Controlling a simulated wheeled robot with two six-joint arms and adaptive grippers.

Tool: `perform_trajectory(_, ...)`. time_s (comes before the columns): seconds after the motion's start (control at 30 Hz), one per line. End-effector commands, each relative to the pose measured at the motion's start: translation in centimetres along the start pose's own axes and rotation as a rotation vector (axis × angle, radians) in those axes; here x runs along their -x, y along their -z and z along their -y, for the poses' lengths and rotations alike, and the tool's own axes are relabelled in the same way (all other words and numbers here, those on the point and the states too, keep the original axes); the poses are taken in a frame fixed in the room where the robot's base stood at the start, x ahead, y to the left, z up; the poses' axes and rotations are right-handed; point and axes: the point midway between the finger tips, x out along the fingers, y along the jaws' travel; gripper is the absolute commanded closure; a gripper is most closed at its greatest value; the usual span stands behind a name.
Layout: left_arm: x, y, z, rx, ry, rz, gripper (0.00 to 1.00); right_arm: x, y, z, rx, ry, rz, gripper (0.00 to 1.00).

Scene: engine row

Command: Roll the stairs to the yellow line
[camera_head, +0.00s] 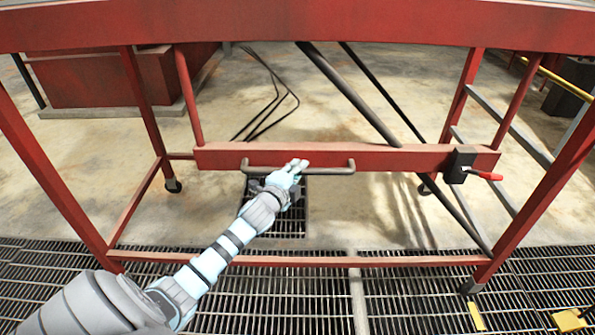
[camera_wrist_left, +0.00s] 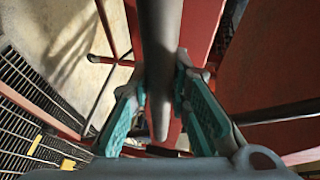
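The stairs are a red metal frame on small castors (camera_head: 320,158), spanning the head view. A grey bar handle (camera_head: 335,170) is fixed to its middle rail. My left gripper (camera_head: 297,165) is at this handle, near its middle. In the left wrist view the grey bar (camera_wrist_left: 160,60) runs between the two teal fingers, close to both fingertips. Whether they press on it cannot be told. Yellow patches (camera_head: 570,318) lie on the floor grating at the lower right; they also show in the left wrist view (camera_wrist_left: 68,163). My right gripper is out of view.
A black clamp with a red lever (camera_head: 485,175) sits at the rail's right end. Dark floor grating (camera_head: 300,300) crosses the foreground. Pale concrete (camera_head: 340,215) lies beneath the frame. A red box-like block (camera_head: 85,80) stands behind at the left.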

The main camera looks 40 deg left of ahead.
Motion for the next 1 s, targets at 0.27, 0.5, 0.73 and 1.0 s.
perform_trajectory(0.27,0.1,-0.4,0.0,-0.002,-0.003,0.002,1.0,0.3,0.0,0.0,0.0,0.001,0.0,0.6)
perform_trajectory(0.5,0.3,-2.3,0.0,-0.005,-0.005,0.008,1.0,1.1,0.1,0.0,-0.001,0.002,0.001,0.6)
perform_trajectory(0.73,0.3,-2.2,-0.1,-0.005,-0.004,0.005,0.75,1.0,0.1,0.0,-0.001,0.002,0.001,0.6)
perform_trajectory(1.0,0.2,-1.9,0.0,-0.001,-0.002,0.0,0.62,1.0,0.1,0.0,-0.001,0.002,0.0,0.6)
